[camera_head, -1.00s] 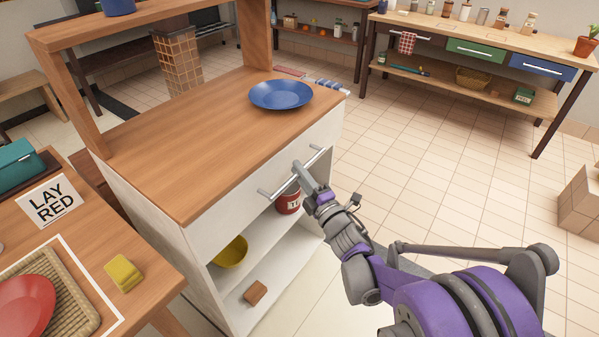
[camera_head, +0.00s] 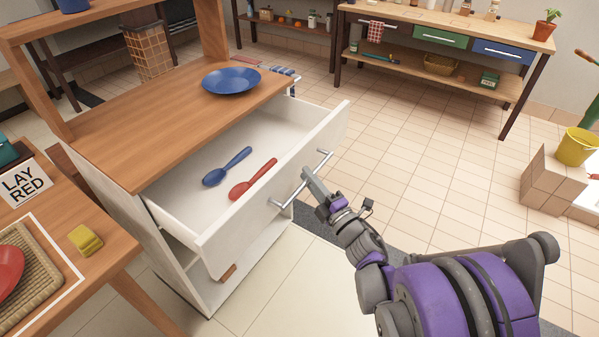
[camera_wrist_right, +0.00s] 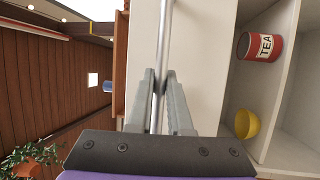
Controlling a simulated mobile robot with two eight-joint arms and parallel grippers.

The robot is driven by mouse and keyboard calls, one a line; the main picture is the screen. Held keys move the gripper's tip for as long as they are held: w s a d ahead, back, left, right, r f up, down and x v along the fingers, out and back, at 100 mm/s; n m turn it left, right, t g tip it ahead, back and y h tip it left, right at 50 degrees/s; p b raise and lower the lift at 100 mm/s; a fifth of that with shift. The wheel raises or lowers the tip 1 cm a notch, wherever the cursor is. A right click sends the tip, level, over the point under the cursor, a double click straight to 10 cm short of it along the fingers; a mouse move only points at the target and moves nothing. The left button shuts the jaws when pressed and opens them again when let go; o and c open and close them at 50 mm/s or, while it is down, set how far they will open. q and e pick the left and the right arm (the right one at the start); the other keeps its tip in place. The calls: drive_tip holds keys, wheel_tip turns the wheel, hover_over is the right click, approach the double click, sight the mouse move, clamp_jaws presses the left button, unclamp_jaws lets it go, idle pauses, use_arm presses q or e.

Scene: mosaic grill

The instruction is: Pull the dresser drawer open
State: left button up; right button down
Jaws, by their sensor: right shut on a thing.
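The dresser drawer (camera_head: 225,243) is white and stands well out from under the wooden dresser top (camera_head: 150,125). A blue spoon (camera_head: 227,167) and a red spoon (camera_head: 253,180) lie inside it. Its metal bar handle (camera_head: 322,160) runs across the drawer front. My right gripper (camera_head: 307,174) is shut on the handle near its middle. The right wrist view shows the bar (camera_wrist_right: 161,55) between the two fingers (camera_wrist_right: 160,88). My left gripper is in neither view.
A blue plate (camera_head: 232,81) sits on the dresser top. In the right wrist view, a tea tin (camera_wrist_right: 262,47) and a yellow bowl (camera_wrist_right: 246,124) stand on the shelves below. Tiled floor is clear beyond the drawer. A table with a yellow sponge (camera_head: 85,240) is at left.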

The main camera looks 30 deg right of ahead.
drive_tip(key=s+d, duration=0.3)
drive_tip(key=s, duration=0.4)
drive_tip(key=shift+s, duration=0.3)
drive_tip(key=c, duration=0.8)
unclamp_jaws()
drive_tip(key=shift+c, duration=0.2)
drive_tip(key=shift+s, duration=0.1)
drive_tip(key=s+f, duration=0.2)
drive_tip(key=s, duration=0.8)
drive_tip(key=shift+s, duration=0.25)
